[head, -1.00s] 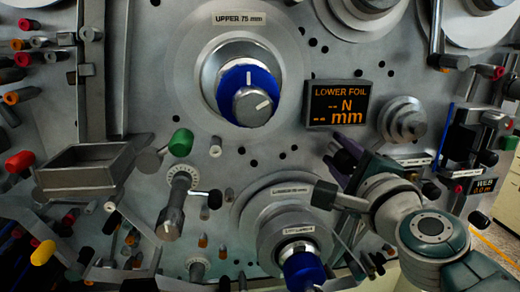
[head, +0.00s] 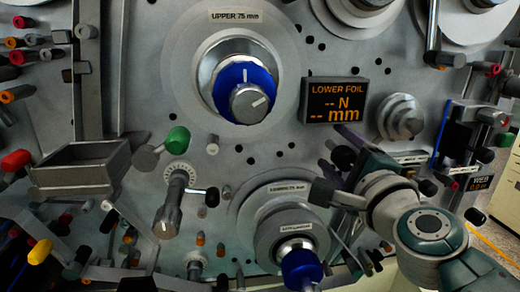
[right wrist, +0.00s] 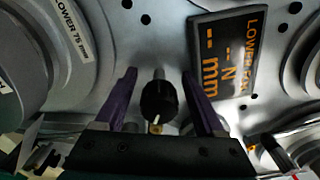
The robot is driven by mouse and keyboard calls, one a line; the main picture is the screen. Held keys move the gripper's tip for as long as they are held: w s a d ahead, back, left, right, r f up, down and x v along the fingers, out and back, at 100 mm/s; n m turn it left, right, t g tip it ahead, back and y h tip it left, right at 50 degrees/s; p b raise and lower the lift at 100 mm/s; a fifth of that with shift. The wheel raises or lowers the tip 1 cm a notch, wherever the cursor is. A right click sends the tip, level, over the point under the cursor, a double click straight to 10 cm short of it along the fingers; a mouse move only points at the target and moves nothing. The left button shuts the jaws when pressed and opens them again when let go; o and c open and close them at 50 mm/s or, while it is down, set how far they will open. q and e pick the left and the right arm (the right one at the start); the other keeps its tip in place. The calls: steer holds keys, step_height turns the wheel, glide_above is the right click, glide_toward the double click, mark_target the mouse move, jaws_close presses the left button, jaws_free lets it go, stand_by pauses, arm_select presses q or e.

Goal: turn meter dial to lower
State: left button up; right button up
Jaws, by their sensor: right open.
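The meter (head: 335,101) is a dark display on the grey panel, reading "LOWER FOIL", "-- N" and "-- mm" in orange. It also shows at the right wrist view's upper right (right wrist: 228,55). A black dial (head: 343,157) sits just below the meter; in the right wrist view this dial (right wrist: 159,99) has a small pale mark at its lower end. My right gripper (right wrist: 160,82) is open, its two purple fingers on either side of the dial, with gaps visible. In the head view my right gripper (head: 336,152) partly hides the dial's surroundings. My left gripper is out of view.
The upper spindle (head: 245,90) with a blue collar is left of the meter. The lower spindle (head: 297,232) is below, close to my right arm. A small stepped grey disc (head: 401,117) is on the right. A metal tray (head: 82,187) juts out at the left.

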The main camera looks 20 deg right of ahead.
mark_target(347, 165)
steer(key=b+v, duration=0.1)
steer(key=v, duration=0.7)
steer(key=shift+s+f, duration=0.15)
steer(key=shift+s+a, duration=0.25)
steer(key=shift+s, duration=0.45)
